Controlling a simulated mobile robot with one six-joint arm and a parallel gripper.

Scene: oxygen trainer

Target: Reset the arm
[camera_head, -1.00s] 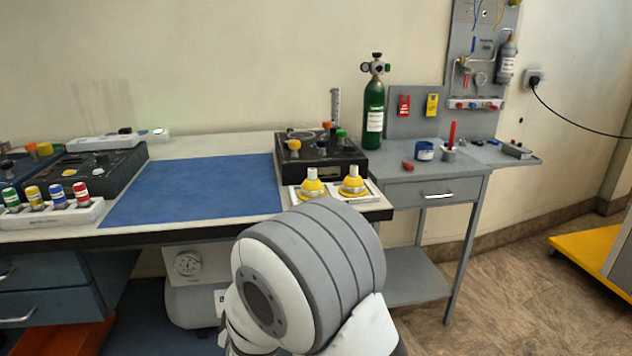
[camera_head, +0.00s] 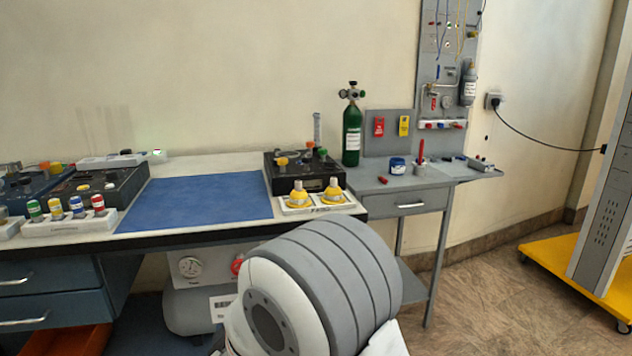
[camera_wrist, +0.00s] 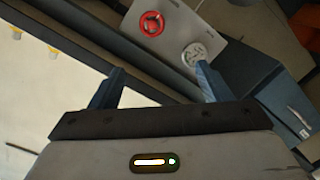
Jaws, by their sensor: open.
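My gripper (camera_wrist: 155,88) shows in the wrist view, with its two dark blue fingers spread apart and nothing between them. Beyond the fingers lie the dark edge of the bench and a grey panel with a red round knob (camera_wrist: 152,23) and a white gauge (camera_wrist: 193,54). In the head view my grey and white arm link fills the lower middle, and the gripper itself is not visible there.
A workbench with a blue mat (camera_head: 195,202) stands ahead, carrying a black control box (camera_head: 300,172) and yellow masks (camera_head: 333,192). A grey side table (camera_head: 400,187) holds a green cylinder (camera_head: 352,135). A yellow platform (camera_head: 575,262) stands right, with open floor before it.

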